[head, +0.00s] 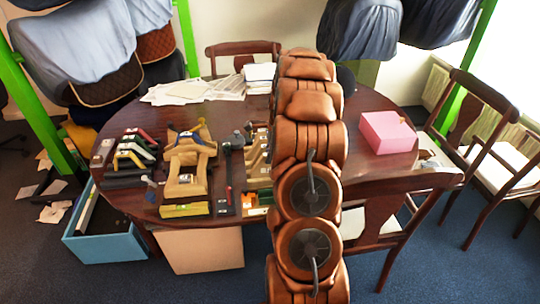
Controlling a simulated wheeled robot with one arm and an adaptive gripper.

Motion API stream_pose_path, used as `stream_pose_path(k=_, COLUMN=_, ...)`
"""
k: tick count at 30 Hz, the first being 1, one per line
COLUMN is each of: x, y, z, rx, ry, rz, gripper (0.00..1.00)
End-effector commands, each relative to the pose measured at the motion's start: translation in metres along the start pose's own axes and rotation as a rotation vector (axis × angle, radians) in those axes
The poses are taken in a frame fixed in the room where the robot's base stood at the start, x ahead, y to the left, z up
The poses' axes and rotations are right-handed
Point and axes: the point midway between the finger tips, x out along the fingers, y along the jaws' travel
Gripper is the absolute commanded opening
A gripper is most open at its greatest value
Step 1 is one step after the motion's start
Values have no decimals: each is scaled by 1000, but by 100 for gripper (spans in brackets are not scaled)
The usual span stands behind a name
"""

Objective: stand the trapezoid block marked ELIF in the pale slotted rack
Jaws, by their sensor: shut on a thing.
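My brown, segmented arm (311,150) rises through the middle of the head view and hides its own far end. My gripper does not show, and neither does anything it may hold. A pale tan stepped piece (256,150), partly behind the arm, may be the slotted rack, but its slots are not clear. A larger tan wooden frame (186,182) stands to its left on the table. No block can be read as ELIF; the small white labels are too small to read.
The round dark table (360,165) holds black, green and yellow pieces (134,150) at left, a yellow block (185,210) in front, papers (195,90) at the back and a pink box (387,132) at right. Chairs (385,195) stand close around it.

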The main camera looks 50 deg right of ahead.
Motion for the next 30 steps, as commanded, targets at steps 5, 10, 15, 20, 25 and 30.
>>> stream_pose_path(k=5, x=0, y=0, z=0, rx=0, ry=0, rz=0, gripper=0)
stream_pose_path(k=10, x=0, y=0, z=0, rx=0, ry=0, rz=0, gripper=20)
stream_pose_path(k=15, x=0, y=0, z=0, rx=0, ry=0, rz=0, gripper=38)
stream_pose_path(k=20, x=0, y=0, z=0, rx=0, ry=0, rz=0, gripper=47)
stream_pose_path(k=25, x=0, y=0, z=0, rx=0, ry=0, rz=0, gripper=50)
stream_pose_path(k=30, x=0, y=0, z=0, rx=0, ry=0, rz=0, gripper=68)
